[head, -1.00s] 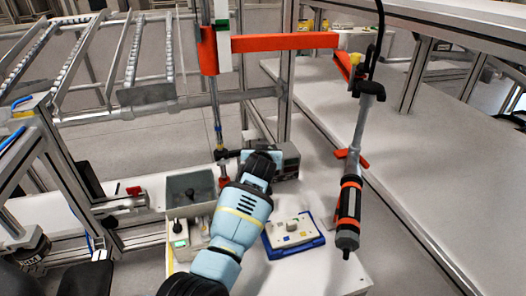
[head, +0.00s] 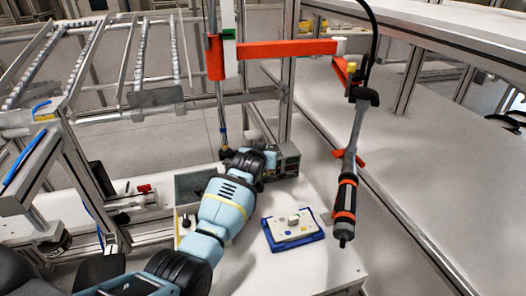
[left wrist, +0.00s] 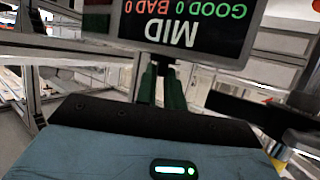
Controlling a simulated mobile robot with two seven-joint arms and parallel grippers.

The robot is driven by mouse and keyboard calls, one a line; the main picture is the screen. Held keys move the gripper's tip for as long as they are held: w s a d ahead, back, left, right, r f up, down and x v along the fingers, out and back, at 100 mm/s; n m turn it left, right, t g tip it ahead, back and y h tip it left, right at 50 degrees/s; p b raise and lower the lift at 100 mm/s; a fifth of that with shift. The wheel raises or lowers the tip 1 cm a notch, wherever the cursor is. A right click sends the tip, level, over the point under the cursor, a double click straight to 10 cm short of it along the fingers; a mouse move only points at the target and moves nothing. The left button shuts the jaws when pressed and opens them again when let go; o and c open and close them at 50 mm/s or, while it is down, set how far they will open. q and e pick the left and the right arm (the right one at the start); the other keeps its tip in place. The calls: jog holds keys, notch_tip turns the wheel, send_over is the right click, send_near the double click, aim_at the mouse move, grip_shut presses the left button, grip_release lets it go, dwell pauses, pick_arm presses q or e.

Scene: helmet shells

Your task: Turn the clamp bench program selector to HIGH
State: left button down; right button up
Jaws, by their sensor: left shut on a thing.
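The clamp bench control box (head: 287,163), a small grey unit, stands at the back of the white bench. Its display (left wrist: 185,25) shows upside down in the left wrist view and reads MID, GOOD 0 and BAD 0. My left gripper is at the box's near left side in the head view, its fingertips hidden behind my wrist. In the left wrist view the green fingers of my left gripper (left wrist: 160,85) are close together and reach to just under the display. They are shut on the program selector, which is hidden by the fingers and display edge. My right gripper is not in view.
A blue tray (head: 296,243) with a white plate lies on the bench, right of my arm. A grey bin (head: 192,186) stands left of it. A hanging screwdriver tool (head: 346,205) and an orange arm (head: 290,48) are at the right and above.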

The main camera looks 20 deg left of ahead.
pick_arm(q)
jog(key=shift+a+m+h+p, duration=0.1)
jog(key=shift+m+h+p, duration=0.2)
jog(key=shift+m+h, duration=0.65)
jog(key=c, duration=1.5)
grip_release()
jog(key=v, duration=0.7)
jog(key=shift+s+r, duration=0.2)
jog(key=shift+s, duration=0.1)
jog(key=shift+a, duration=0.1)
